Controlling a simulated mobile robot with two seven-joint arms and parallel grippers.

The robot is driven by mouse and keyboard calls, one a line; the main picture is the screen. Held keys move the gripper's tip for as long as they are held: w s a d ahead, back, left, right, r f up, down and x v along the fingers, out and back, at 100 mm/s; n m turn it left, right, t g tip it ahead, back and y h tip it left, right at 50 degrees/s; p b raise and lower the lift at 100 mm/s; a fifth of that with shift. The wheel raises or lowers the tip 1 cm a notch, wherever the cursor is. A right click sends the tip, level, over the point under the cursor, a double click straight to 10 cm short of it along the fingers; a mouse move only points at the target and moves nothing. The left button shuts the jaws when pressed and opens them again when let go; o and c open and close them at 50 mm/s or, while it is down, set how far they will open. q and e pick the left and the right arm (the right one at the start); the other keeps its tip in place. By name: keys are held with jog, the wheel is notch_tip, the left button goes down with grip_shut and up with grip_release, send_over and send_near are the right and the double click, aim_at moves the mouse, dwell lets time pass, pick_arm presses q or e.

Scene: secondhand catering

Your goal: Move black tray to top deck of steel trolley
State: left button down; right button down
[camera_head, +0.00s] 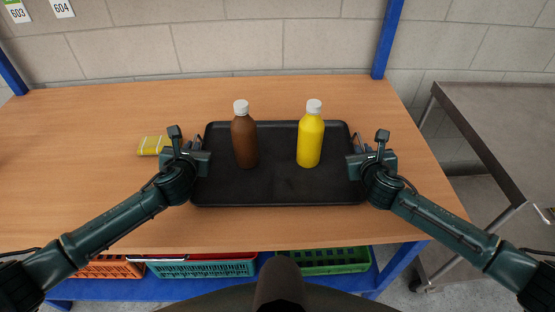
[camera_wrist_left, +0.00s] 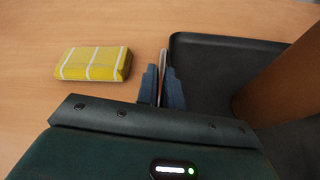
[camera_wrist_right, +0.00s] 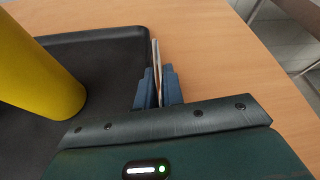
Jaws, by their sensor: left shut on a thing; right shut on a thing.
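The black tray (camera_head: 280,190) lies on the wooden table, with a brown bottle (camera_head: 244,138) and a yellow bottle (camera_head: 310,138) standing upright on it, both with white caps. My left gripper (camera_head: 199,150) is shut on the tray's left rim; its fingers (camera_wrist_left: 162,88) straddle the rim in the left wrist view. My right gripper (camera_head: 358,150) is shut on the tray's right rim, and its fingers (camera_wrist_right: 157,88) show there in the right wrist view. The steel trolley (camera_head: 500,130) stands to the right of the table, its grey top deck partly in view.
A yellow packet with white stripes (camera_head: 153,145) lies on the table (camera_head: 90,120) just left of the tray. A gap of floor separates the table from the trolley. Coloured baskets (camera_head: 205,267) sit on a blue shelf below. A blue post (camera_head: 387,40) rises at the back right.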

pick_arm(q)
jog(key=shift+r, duration=0.15)
pick_arm(e)
jog(key=shift+r, duration=0.15)
